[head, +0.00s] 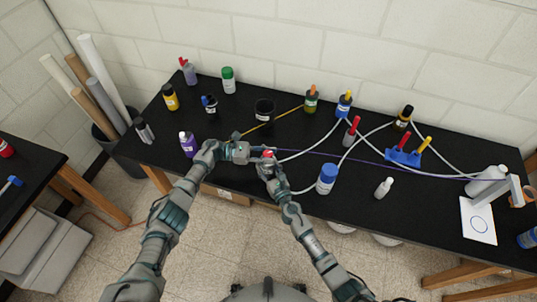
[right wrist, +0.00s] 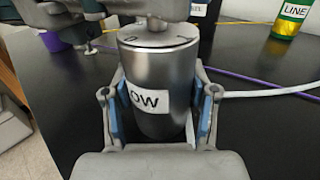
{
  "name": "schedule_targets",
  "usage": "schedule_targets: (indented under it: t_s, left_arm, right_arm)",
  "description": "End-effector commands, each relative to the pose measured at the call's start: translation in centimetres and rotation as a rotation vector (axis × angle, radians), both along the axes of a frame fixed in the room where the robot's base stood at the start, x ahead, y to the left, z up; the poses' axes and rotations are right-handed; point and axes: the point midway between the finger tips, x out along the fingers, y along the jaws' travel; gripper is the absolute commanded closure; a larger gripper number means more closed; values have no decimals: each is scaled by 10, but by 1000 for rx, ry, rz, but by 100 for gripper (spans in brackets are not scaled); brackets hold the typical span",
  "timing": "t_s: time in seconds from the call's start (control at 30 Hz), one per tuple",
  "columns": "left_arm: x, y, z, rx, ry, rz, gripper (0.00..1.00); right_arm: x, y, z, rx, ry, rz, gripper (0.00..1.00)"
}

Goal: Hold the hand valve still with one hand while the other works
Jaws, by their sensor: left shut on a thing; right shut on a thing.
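The hand valve (right wrist: 160,70) is a grey metal cylinder, upright in the right wrist view, with a white label ending in "OW". My right gripper (right wrist: 160,116) is shut around its body, a blue pad on each side. In the head view the valve (head: 268,154) is small, with some red at its top, mostly hidden by my grippers. My left gripper (head: 250,153) comes in from the left at its top and is shut on it. The exact contact at the top is cut off in the right wrist view.
The black table (head: 430,195) holds several bottles at the back. A purple bottle (head: 188,144) stands left of my grippers, a blue one (head: 326,179) to the right. White tubes (head: 330,140) and a purple line (head: 400,168) cross the right side. A blue rack (head: 403,157) stands farther right.

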Motion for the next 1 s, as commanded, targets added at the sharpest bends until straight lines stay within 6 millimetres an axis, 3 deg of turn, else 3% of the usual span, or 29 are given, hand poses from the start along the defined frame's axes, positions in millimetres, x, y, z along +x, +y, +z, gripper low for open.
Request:
schedule_targets:
  t_s: [0.03, 0.13, 0.53, 0.67, 0.93, 1.0]
  left_arm:
    - [2, 3, -3, 7, 1, 10, 60]
    - [1, 2, -3, 6, 1, 9, 38]
    - [2, 8, -2, 3, 1, 5, 38]
    - [4, 30, -2, 3, 1, 7, 38]
    - [13, 97, -3, 4, 3, 9, 38]
    - [14, 104, -3, 4, 3, 8, 38]
  right_arm:
    - [-2, 2, -1, 0, 1, 5, 82]
    - [-2, 2, -1, 1, 1, 4, 82]
    - [0, 0, -1, 0, 2, 0, 82]
    - [0, 0, -1, -1, 2, 0, 82]
    - [0, -1, -1, -1, 3, -1, 82]
    - [0, -1, -1, -1, 3, -1, 82]
